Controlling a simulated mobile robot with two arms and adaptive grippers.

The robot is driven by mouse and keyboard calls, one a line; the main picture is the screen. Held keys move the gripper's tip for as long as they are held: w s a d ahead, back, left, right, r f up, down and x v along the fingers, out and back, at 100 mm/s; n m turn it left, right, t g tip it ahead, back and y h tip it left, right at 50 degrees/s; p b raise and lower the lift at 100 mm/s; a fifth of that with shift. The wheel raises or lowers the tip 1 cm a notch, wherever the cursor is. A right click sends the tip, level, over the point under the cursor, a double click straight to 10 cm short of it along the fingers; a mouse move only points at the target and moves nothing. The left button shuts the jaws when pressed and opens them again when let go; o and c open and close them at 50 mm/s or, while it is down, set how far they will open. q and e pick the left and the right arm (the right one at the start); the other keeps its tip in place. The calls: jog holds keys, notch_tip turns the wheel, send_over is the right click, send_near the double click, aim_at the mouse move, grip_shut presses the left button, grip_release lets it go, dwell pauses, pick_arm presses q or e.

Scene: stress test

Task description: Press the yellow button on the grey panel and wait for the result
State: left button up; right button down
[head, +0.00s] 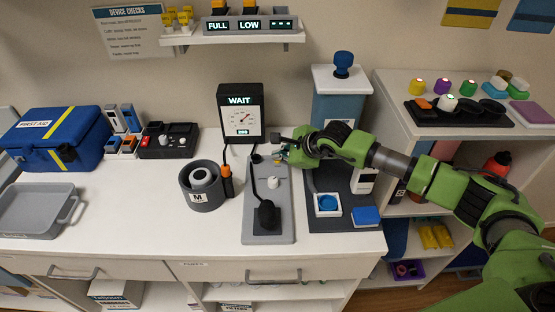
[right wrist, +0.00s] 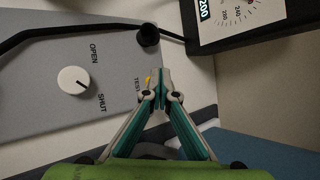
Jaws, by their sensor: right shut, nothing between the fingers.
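The grey panel (head: 255,222) lies on the white counter; it fills the left of the right wrist view (right wrist: 40,112). A small part of the yellow button (right wrist: 148,79) shows beside the word TEST, mostly hidden behind my fingertips. My right gripper (head: 281,156) is shut and empty at the panel's far right part. In the right wrist view its fingertips (right wrist: 160,76) are right at the button; I cannot tell whether they press it. The black gauge box (head: 240,94) behind the panel shows WAIT above a dial and a number. My left gripper is not in view.
A white knob (right wrist: 73,80) marked OPEN and SHUT sits on the panel, near a black cable and handset (head: 267,213). A grey cylinder (head: 203,187) stands left.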

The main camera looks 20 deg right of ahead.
aim_at(279, 162)
dwell(0.3)
jog(key=shift+r+p, duration=0.35)
jog(key=shift+r, duration=0.5)
jog(key=shift+r, duration=0.15)
jog(key=shift+r+p, duration=1.1)
jog(key=shift+r, duration=1.3)
jog(key=shift+f, duration=0.1)
